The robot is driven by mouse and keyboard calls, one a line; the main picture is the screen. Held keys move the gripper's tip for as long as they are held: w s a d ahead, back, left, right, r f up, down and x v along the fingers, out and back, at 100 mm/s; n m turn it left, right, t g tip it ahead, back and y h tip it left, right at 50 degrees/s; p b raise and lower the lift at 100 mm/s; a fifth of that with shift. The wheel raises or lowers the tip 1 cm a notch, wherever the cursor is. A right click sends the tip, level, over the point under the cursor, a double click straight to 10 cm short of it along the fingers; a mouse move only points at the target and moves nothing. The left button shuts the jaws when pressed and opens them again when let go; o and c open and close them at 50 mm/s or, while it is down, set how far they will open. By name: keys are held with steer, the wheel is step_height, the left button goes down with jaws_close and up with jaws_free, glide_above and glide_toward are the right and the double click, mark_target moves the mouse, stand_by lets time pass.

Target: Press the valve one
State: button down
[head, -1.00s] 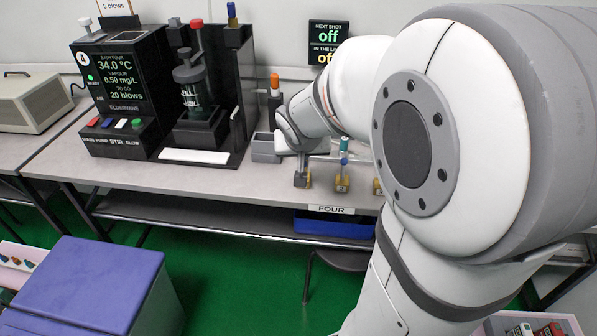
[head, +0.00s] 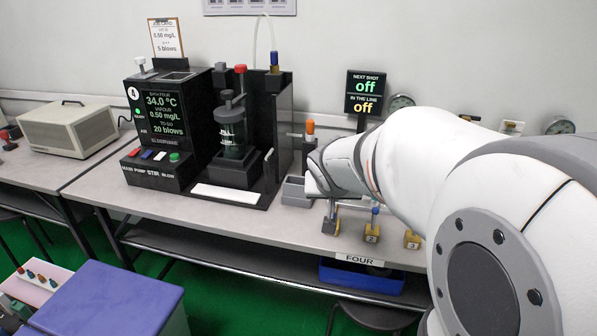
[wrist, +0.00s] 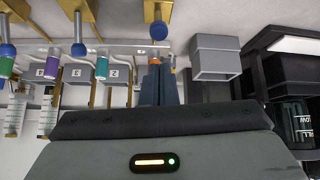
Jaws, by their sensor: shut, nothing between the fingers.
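Valve one (head: 330,222) is a small yellow block with a lever at the bench front, beside the grey tray, partly under my arm in the head view. In the wrist view, its yellow body and blue ball knob (wrist: 158,31) show upside down, straight beyond my fingertips. My gripper (wrist: 160,66) is shut and empty, with a visible gap in the picture between its tips and the knob. In the head view my fingers are hidden behind my wrist. Valve two (head: 371,233) and valve three (head: 412,240) stand to the right.
The grey tray (head: 296,192) sits left of valve one. The black tester (head: 165,125) stands further left. An orange-capped post (head: 310,130) rises behind the tray. A sign (head: 364,93) reads off twice.

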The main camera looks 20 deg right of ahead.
steer(key=shift+r, duration=0.1)
steer(key=shift+w+d+r, duration=0.1)
steer(key=shift+w+r, duration=0.1)
steer(key=shift+w, duration=0.1)
steer(key=w+p+v, duration=0.1)
steer(key=p+v, duration=0.2)
steer(key=v, duration=0.6)
steer(key=shift+r, duration=0.45)
